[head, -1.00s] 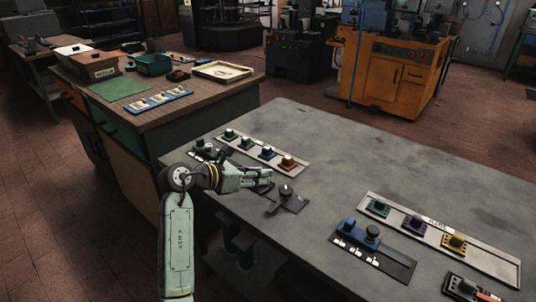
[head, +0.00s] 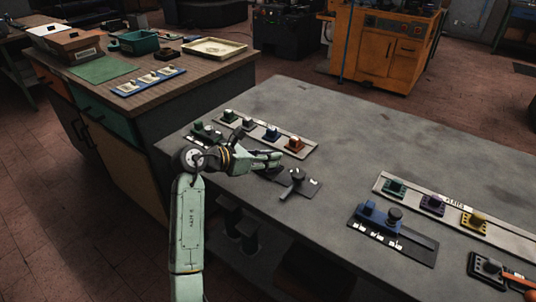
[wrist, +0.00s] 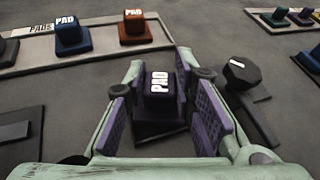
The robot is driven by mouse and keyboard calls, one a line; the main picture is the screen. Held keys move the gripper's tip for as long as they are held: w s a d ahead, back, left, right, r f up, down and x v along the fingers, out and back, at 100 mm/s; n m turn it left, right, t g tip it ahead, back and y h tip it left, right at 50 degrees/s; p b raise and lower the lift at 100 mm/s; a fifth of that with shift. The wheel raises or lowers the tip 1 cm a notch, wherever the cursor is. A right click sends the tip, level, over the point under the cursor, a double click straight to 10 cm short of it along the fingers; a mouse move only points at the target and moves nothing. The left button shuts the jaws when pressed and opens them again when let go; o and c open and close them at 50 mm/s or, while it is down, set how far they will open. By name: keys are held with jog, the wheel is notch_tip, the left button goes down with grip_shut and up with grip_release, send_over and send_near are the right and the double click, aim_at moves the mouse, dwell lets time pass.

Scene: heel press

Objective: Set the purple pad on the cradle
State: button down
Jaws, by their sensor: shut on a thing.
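The purple pad (wrist: 160,88), a dark block with a white PAD label on a wider base, sits between the fingers of my gripper (wrist: 166,112) in the wrist view. My gripper is shut on it. In the head view my gripper (head: 278,160) is low over the grey bench, left of a black knob on a dark plate (head: 297,180). The knob (wrist: 240,73) is right of the pad in the wrist view. I cannot tell which fixture is the cradle, or whether the pad touches anything beneath it.
A pad rack (head: 313,150) with blue and orange pads lies behind my gripper. A plates rack (head: 505,243) and a blue fixture (head: 380,225) stand to the right. A dark green fixture (head: 206,132) is near my wrist. The bench middle is clear.

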jog(key=shift+f, duration=0.2)
jog(key=shift+f, duration=0.1)
dwell(0.4)
jog(key=c, duration=1.3)
grip_release()
jog(key=v, duration=1.2)
